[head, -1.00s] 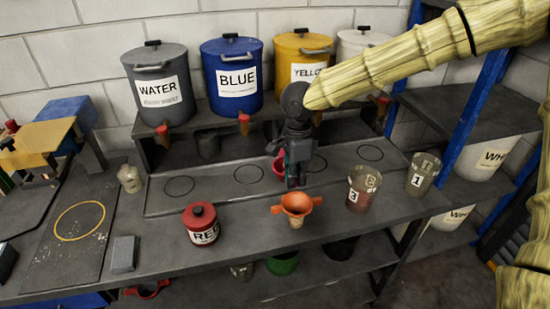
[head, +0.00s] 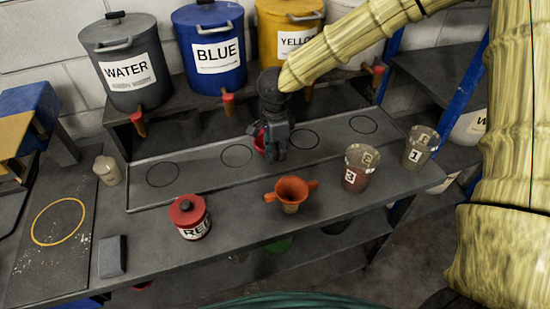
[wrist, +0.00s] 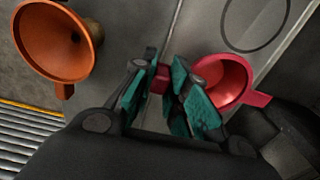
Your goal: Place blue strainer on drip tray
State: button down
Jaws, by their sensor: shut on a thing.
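My gripper (head: 266,145) points down over the drip tray (head: 205,172), a long grey tray with a row of black circles along the back of the bench. In the wrist view my gripper (wrist: 172,98) is shut on a handle of a red strainer (wrist: 222,78). The red strainer also shows in the head view (head: 259,143), mostly hidden behind the fingers. I cannot tell whether it touches the tray. I see no blue strainer. An orange strainer (head: 292,191) sits in a cup in front of the tray and shows in the wrist view (wrist: 58,42).
WATER (head: 125,65), BLUE (head: 212,50) and YELLOW (head: 290,35) containers with red-handled taps stand behind the tray. A red tin (head: 189,217), cup 3 (head: 357,170) and cup 1 (head: 419,149) stand on the bench. The tray's left and right ends are clear.

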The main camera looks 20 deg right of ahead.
jog(key=shift+s+f, duration=0.2)
notch_tip(320, 180, down, 2)
jog(key=shift+f+p, duration=0.1)
jog(key=shift+p, duration=0.3)
jog(key=shift+w+f, duration=0.2)
jog(key=shift+f, duration=0.25)
jog(key=shift+s, duration=0.1)
jog(key=shift+s+r, duration=0.1)
jog(key=c, duration=1.4)
grip_release()
jog(key=shift+f, duration=0.2)
jog(key=shift+r, duration=0.2)
